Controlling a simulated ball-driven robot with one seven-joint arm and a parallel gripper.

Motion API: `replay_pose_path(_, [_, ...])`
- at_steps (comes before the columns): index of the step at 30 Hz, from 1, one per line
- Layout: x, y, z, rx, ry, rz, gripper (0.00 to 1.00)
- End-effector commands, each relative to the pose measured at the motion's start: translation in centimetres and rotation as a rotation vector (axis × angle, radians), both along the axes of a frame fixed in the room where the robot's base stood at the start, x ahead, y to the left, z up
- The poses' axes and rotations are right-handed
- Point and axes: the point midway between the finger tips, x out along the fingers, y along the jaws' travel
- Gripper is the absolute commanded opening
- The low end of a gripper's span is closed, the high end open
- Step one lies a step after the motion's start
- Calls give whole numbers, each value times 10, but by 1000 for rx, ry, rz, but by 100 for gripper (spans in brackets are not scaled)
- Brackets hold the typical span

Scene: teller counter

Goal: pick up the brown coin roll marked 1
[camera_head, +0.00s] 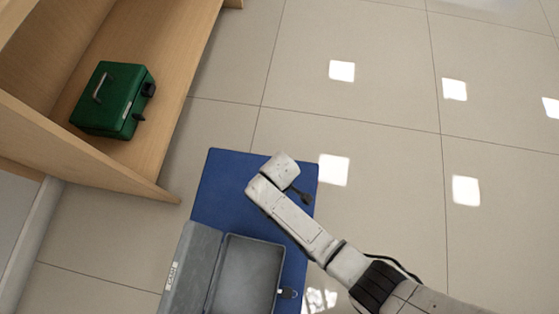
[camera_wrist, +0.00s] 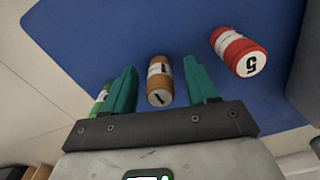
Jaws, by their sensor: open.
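The brown coin roll marked 1 (camera_wrist: 159,82) lies on a blue mat (camera_wrist: 110,30) in the wrist view. It shows between the two teal fingers of my gripper (camera_wrist: 164,82), with a gap on each side. My gripper is open and holds nothing. In the head view my arm reaches over the blue mat (camera_head: 222,190) and hides the coin rolls there.
A red roll marked 5 (camera_wrist: 238,50) lies right of my fingers. A green roll (camera_wrist: 100,103) is partly hidden behind the left finger. An open grey case (camera_head: 245,275) stands on the mat's near part. A green box (camera_head: 112,100) sits on a wooden shelf.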

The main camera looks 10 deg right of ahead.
Motion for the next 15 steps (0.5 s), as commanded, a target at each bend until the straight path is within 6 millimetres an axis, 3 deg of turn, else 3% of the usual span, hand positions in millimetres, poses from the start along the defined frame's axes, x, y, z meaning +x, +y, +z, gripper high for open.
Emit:
replay_pose_path(8, [1,0,-4,0,-1,0,57])
replay_pose_path(15, [1,0,-4,1,-1,-1,35])
